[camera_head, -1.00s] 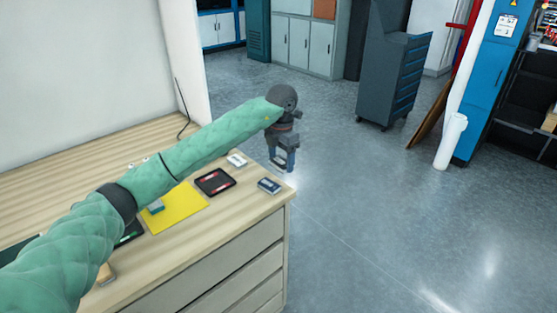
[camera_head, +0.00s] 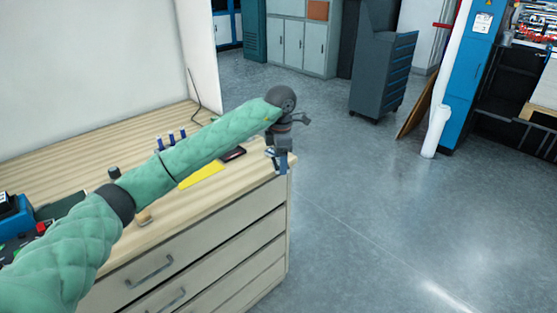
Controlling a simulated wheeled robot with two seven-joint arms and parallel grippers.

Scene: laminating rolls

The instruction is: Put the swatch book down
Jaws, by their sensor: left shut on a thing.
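My left gripper (camera_head: 280,163) is at the far right corner of the wooden worktop (camera_head: 165,225), pointing down. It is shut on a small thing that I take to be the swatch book. The held thing is mostly hidden by the jaws, and I cannot tell whether it touches the worktop. A small pale and blue item (camera_head: 270,153) shows just left of the jaws. My right gripper is not in view.
A yellow sheet (camera_head: 201,174) and a dark red-and-black flat item (camera_head: 233,154) lie near my left forearm. Several blue upright items (camera_head: 171,139) stand behind it. A blue bin (camera_head: 14,218) is at left. Open floor (camera_head: 400,220) lies right of the drawers.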

